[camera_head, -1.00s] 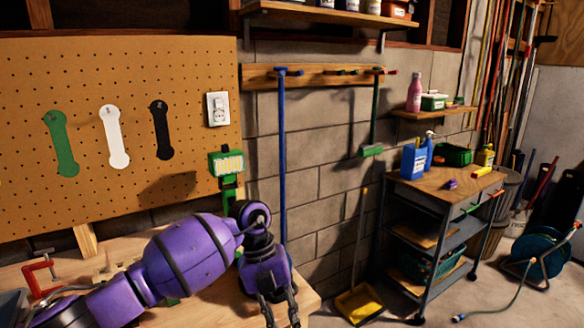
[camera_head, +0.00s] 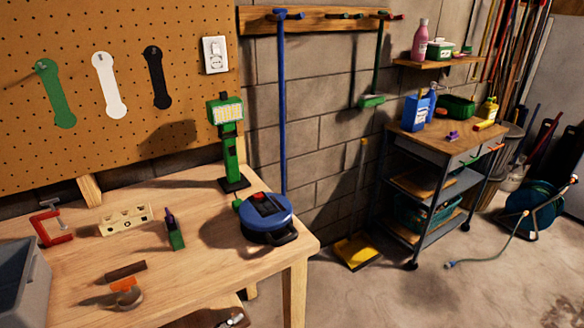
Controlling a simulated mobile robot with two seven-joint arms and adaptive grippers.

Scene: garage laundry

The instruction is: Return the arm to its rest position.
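Neither of my arms shows clearly in the head view now, and neither gripper can be seen. The wooden workbench (camera_head: 195,283) lies open to view. On it a round blue device with a black handle (camera_head: 267,217) sits near the right end. A green stand with a display (camera_head: 229,140) stands upright at the back. A small green tool (camera_head: 174,232), a drilled wooden block (camera_head: 125,220), a red clamp (camera_head: 50,228) and an orange-and-brown tool (camera_head: 124,285) also lie on the bench.
A grey bin (camera_head: 25,280) stands at the bench's left edge. A pegboard (camera_head: 180,100) rises behind. A utility cart (camera_head: 445,145) with bottles stands at the right. A yellow dustpan (camera_head: 357,251) and a hose (camera_head: 490,252) are on the floor. The floor right of the bench is mostly clear.

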